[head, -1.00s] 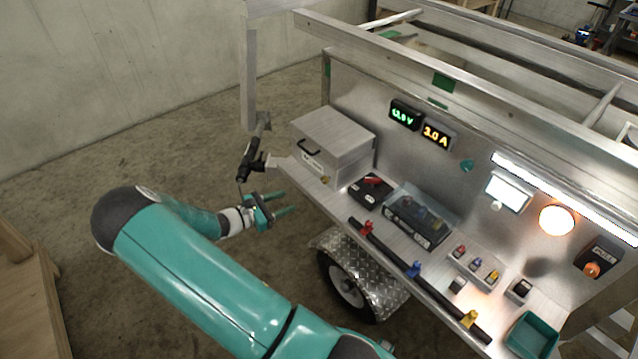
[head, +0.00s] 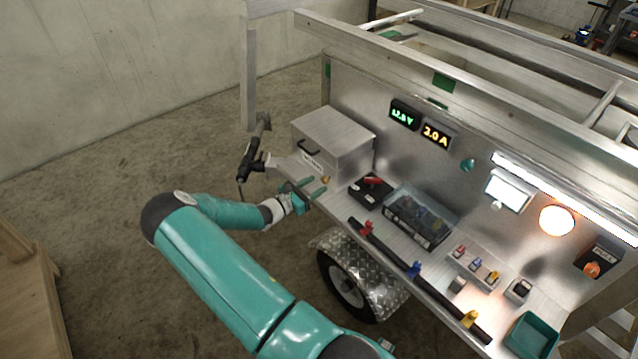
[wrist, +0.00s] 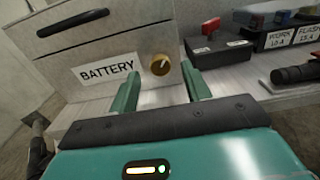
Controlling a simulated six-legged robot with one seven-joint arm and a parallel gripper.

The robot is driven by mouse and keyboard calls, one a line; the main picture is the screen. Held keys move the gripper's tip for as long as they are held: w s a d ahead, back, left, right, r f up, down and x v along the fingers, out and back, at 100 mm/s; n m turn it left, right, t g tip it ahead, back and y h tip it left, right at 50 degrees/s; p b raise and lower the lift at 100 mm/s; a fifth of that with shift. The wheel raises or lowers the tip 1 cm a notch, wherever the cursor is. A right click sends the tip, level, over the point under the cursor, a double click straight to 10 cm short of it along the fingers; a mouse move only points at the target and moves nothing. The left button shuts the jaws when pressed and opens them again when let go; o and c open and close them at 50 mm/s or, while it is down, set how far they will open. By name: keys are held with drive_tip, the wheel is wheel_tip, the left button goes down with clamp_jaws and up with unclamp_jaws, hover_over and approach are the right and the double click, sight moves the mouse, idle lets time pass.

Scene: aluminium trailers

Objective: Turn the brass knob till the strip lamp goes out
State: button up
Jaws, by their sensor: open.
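The brass knob (wrist: 161,65) is on the front of the metal battery box (wrist: 130,40), right of its BATTERY label. In the head view the knob (head: 325,180) is small, low on the box (head: 338,138). My gripper (head: 322,187) is open and empty at the shelf's front edge, its teal fingers pointing at the box. In the wrist view the fingers (wrist: 163,92) are apart, just short of the knob, which shows between them and above. The strip lamp (head: 565,196) on the back panel is lit white.
A black box with a red switch (head: 371,189) and a clear-lidded case (head: 419,216) stand right of the battery box. A black bar with coloured clamps (head: 393,256) runs along the shelf front.

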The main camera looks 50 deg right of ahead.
drive_tip(key=shift+x, duration=1.25)
drive_tip(key=c, duration=1)
drive_tip(key=shift+m, duration=2.5)
drive_tip(key=o, duration=1)
drive_tip(key=shift+a, duration=0.1)
drive_tip(key=v, duration=1.3)
drive_tip(key=shift+a, duration=0.35)
